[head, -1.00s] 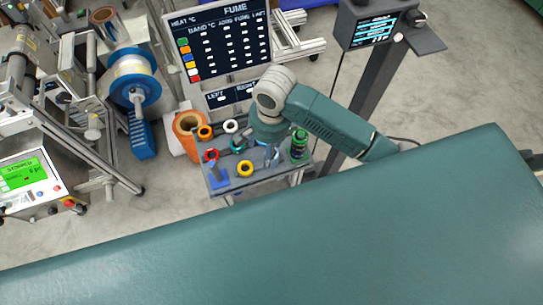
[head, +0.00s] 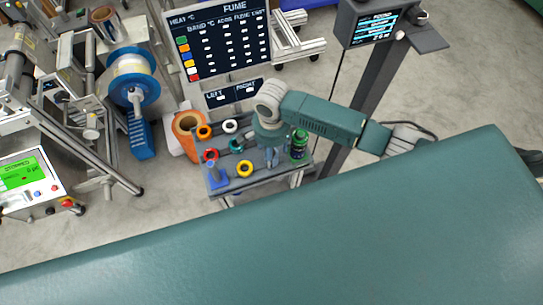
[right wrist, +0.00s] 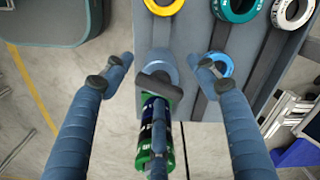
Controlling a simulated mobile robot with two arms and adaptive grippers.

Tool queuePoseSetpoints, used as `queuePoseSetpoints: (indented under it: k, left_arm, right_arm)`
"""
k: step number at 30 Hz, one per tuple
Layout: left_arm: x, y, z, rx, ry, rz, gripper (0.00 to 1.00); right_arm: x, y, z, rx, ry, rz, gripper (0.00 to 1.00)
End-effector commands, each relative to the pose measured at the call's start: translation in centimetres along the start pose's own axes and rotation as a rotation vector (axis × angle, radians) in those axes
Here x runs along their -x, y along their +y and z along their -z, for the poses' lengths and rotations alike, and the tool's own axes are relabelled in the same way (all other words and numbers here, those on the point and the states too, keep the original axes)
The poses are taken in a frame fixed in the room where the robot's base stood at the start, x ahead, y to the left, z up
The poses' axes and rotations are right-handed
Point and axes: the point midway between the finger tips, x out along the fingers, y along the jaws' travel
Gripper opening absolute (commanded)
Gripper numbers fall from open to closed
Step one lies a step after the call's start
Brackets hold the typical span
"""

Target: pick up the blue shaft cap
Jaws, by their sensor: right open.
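A blue piece with an upright post on a flat base (head: 217,175) stands at the cart's front left corner in the head view. A blue ring (right wrist: 220,64) lies on the cart top in the right wrist view, partly behind a finger. I cannot tell which of these is the blue shaft cap. My right gripper (head: 272,158) points down over the right part of the cart, beside a green stack (head: 299,146). In the right wrist view its fingers (right wrist: 163,62) are spread and empty, and one partly covers the stack (right wrist: 150,125). My left gripper is not in view.
The grey cart (head: 269,174) also carries a yellow ring (head: 245,169), a white ring (head: 230,126), a teal ring (right wrist: 237,10) and red and orange rings. A dark panel (head: 220,45) stands behind. A large teal surface (head: 300,235) fills the foreground.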

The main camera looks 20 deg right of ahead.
Motion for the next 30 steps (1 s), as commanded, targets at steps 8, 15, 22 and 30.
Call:
queuePoseSetpoints:
  k: [8, 15, 22, 30]
  left_arm:
    - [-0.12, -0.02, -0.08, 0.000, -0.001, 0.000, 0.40]
    - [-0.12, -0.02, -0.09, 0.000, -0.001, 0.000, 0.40]
    - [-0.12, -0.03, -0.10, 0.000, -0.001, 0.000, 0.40]
    - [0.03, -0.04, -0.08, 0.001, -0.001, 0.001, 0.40]
  right_arm:
    - [-1.12, 0.01, -0.05, 0.002, 0.000, 0.001, 0.59]
    - [-1.09, 0.01, -0.07, 0.001, 0.000, 0.001, 0.27]
    - [-1.05, -0.02, -0.05, 0.001, 0.000, 0.001, 0.04]
    - [-0.27, -0.09, -0.08, 0.002, -0.001, 0.004, 0.04]
